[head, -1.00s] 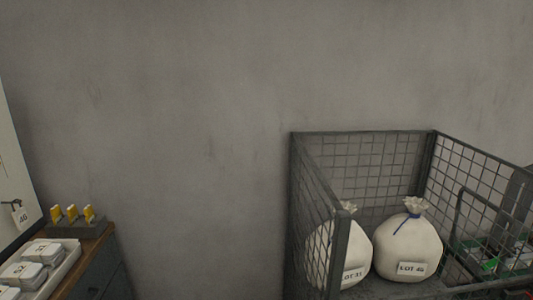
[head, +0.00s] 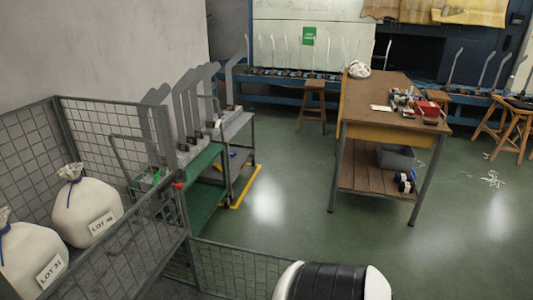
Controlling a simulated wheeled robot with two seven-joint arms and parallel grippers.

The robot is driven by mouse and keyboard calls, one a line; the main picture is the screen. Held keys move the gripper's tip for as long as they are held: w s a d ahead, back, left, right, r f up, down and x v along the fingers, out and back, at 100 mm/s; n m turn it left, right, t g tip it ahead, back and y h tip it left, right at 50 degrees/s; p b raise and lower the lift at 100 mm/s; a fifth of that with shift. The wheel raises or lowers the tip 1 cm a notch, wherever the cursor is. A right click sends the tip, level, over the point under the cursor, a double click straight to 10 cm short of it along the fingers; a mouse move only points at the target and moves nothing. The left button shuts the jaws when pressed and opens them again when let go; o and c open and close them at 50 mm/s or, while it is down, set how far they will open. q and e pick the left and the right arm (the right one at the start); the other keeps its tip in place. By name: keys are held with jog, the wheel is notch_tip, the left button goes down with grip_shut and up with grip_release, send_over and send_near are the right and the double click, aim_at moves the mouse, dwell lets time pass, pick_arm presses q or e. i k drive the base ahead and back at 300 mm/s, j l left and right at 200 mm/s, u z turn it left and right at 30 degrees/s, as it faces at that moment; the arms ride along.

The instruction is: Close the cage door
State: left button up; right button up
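The grey wire-mesh cage (head: 58,112) stands at the left in the head view. Two white tied sacks sit in it, one labelled LOT 46 (head: 84,212) and one labelled LOT 31 (head: 28,262). A low mesh panel (head: 235,268) stretches right from the cage's near right corner; it looks like the door standing swung out, but its lower part is cut off by the picture edge. Neither of my grippers is in view. A white and black rounded part of mine covers the panel's right end.
A green bench (head: 205,165) with upright grey boards (head: 190,105) stands behind the cage. A wooden table (head: 380,90) with a lower shelf stands further right, with a stool (head: 313,95) beyond it. Green floor (head: 290,190) between bench and table is open.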

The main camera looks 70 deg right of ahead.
aim_at(189, 238)
jog(key=k+j+u, duration=0.1)
jog(key=k+u, duration=0.35)
jog(key=k+j+u, duration=0.2)
jog(key=k+u, duration=0.25)
jog(key=k+l, duration=0.1)
jog(key=l, duration=0.3)
jog(key=k+l+u, duration=0.1)
jog(key=l, duration=0.25)
jog(key=k+l, duration=0.1)
jog(key=l, duration=0.3)
jog(key=k+l, duration=0.1)
jog(key=l, duration=0.3)
jog(key=k+l+u, duration=0.1)
jog(key=l, duration=0.25)
jog(key=k+l, duration=0.15)
jog(key=l, duration=0.25)
jog(key=k+l, duration=0.1)
jog(key=l, duration=0.3)
jog(key=k+l, duration=0.15)
jog(key=l, duration=0.2)
jog(key=k+l, duration=0.1)
jog(key=l, duration=0.3)
jog(key=k+l, duration=0.1)
jog(key=l, duration=0.25)
jog(key=k+l, duration=0.15)
jog(key=l, duration=0.25)
jog(key=k+l, duration=0.1)
jog(key=l, duration=0.25)
jog(key=k+l, duration=0.15)
jog(key=l, duration=0.25)
